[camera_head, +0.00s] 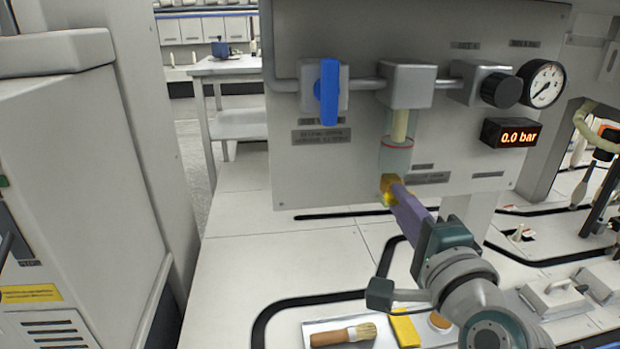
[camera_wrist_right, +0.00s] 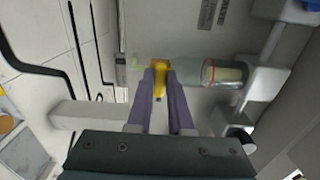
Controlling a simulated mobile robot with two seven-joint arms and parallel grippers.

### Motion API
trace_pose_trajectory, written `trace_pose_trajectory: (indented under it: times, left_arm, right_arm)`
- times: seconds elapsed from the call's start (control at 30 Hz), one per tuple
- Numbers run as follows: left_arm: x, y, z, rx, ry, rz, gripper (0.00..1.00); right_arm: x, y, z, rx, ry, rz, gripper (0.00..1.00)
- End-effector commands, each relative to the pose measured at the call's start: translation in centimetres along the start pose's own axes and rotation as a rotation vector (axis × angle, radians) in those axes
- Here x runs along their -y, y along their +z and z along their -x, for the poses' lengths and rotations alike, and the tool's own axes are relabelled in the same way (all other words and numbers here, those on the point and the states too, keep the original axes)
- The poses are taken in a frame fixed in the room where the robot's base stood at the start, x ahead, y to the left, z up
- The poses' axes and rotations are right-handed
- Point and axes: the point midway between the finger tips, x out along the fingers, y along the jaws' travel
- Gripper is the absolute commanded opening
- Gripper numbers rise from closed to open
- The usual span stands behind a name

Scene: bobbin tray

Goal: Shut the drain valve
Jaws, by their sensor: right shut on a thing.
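The yellow drain valve (camera_head: 387,198) is at the lower end of the clear filter bowl (camera_head: 395,160), under a grey housing on the upright panel. My right gripper (camera_head: 394,184) reaches up to it from the lower right. Its two purple fingers are shut on the yellow piece, which shows between the fingertips in the right wrist view (camera_wrist_right: 160,82). The fingers hide part of the valve, and I cannot tell its exact turn position. My left gripper is not in view.
A blue lever (camera_head: 329,92) stands upright at the panel's left. A gauge (camera_head: 541,84), a dark knob (camera_head: 501,90) and a display reading 0.0 bar (camera_head: 511,134) are at the right. A brush (camera_head: 343,336) and a yellow block (camera_head: 405,331) lie below.

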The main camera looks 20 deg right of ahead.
Motion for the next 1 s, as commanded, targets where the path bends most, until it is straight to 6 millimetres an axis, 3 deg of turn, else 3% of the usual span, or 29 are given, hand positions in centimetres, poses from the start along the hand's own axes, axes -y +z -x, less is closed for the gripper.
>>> trace_pose_trajectory:
  times: [0.57,0.6,0.83,1.0]
  left_arm:
    - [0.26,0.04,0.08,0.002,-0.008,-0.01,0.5]
    - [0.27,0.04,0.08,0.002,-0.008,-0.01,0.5]
    - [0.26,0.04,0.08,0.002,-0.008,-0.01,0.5]
    - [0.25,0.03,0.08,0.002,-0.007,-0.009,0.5]
  right_arm:
    - [-0.03,-0.03,0.0,-0.001,0.0,0.033,0.0]
    - [-0.03,-0.03,0.0,-0.001,0.0,0.033,0.21]
    - [-0.02,-0.02,0.0,-0.001,0.0,0.032,0.47]
    - [-0.02,-0.02,0.0,0.0,0.0,0.032,0.49]
